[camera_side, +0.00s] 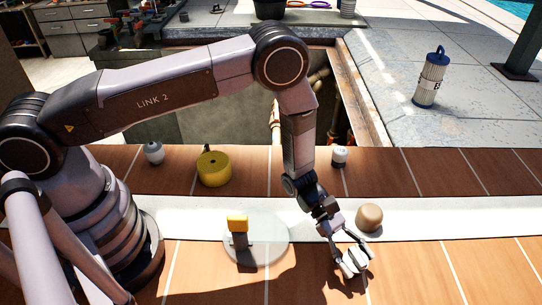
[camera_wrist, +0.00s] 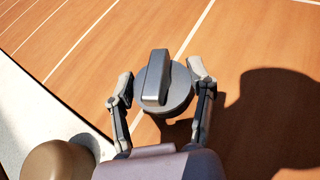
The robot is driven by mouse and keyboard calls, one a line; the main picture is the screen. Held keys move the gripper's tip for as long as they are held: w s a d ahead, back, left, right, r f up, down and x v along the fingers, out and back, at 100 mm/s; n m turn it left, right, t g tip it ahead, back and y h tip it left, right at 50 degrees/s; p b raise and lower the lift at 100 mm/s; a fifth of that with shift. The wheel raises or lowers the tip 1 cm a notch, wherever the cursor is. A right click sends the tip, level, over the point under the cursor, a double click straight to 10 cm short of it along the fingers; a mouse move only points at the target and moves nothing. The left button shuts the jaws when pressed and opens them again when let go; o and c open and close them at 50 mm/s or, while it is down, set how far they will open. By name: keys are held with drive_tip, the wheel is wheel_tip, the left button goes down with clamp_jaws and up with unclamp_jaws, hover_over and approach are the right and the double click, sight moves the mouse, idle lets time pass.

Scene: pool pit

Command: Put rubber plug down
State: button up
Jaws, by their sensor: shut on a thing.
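My gripper (camera_side: 353,257) is shut on a grey round plug with a raised bar handle across its top, which I take to be the rubber plug (camera_side: 355,262). In the wrist view the plug (camera_wrist: 178,93) sits between the two fingers of my gripper (camera_wrist: 161,92), one on each side of its rim. The plug is over the brown tiled deck, at the front of the white strip. I cannot tell whether its underside touches the deck.
A tan rounded knob (camera_side: 369,218) stands close behind my gripper, also in the wrist view (camera_wrist: 58,160). A clear disc (camera_side: 268,243) with a yellow-topped piece (camera_side: 238,225) lies to the left. A yellow drum (camera_side: 213,169) stands near the open pit. The front right deck is clear.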

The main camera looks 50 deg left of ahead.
drive_tip(key=shift+f, duration=0.65)
drive_tip(key=o, duration=1.2)
drive_tip(key=shift+f, duration=0.15)
drive_tip(key=shift+c, duration=0.2)
